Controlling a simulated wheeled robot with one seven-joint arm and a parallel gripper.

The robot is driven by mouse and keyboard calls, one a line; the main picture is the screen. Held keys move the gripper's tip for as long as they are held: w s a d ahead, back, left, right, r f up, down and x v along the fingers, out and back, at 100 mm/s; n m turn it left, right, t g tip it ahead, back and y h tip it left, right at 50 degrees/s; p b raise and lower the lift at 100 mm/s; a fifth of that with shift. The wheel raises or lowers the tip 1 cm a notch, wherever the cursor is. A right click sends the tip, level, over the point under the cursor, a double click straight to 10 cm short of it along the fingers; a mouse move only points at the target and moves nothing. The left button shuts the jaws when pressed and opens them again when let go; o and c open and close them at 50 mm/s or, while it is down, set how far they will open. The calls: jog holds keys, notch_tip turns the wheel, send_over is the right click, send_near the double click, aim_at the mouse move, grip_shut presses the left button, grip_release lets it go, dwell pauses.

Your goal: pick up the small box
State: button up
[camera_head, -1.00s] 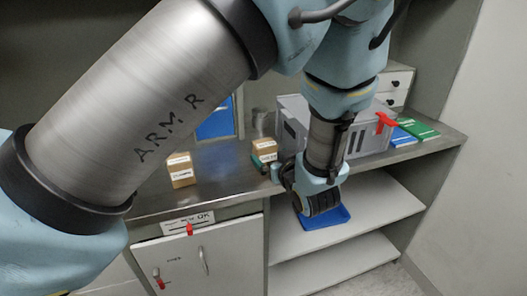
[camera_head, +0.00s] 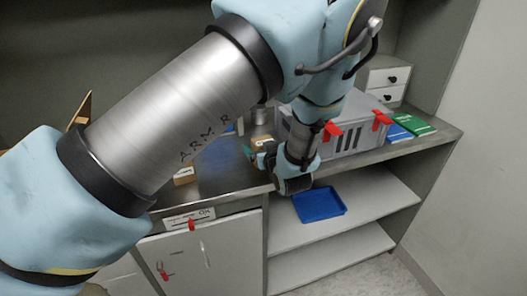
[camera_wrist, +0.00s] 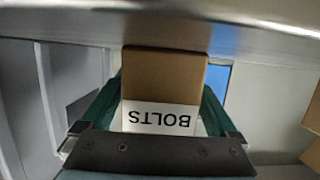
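A small brown cardboard box with a white label reading BOLTS, upside down in the wrist view (camera_wrist: 165,75), stands on the metal counter; the head view shows it partly hidden behind my gripper (camera_head: 262,141). My gripper (camera_head: 259,155) is low at the counter's front edge, pointing in at the box. In the wrist view its green fingers (camera_wrist: 163,98) lie on either side of the box, with narrow gaps beside it near the palm. The gripper looks open around the box; contact at the fingertips is hidden.
A grey crate (camera_head: 345,133) with red clips stands just right of my gripper. Another small box (camera_head: 184,176) is to the left, mostly behind my arm. A blue tray (camera_head: 318,205) lies on the shelf below. Green and blue books (camera_head: 414,125) lie at the right.

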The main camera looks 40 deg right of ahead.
jog(key=c, duration=1.3)
jog(key=shift+c, duration=0.2)
jog(key=shift+r, duration=0.15)
notch_tip(320, 180, up, 10)
jog(key=b, duration=0.2)
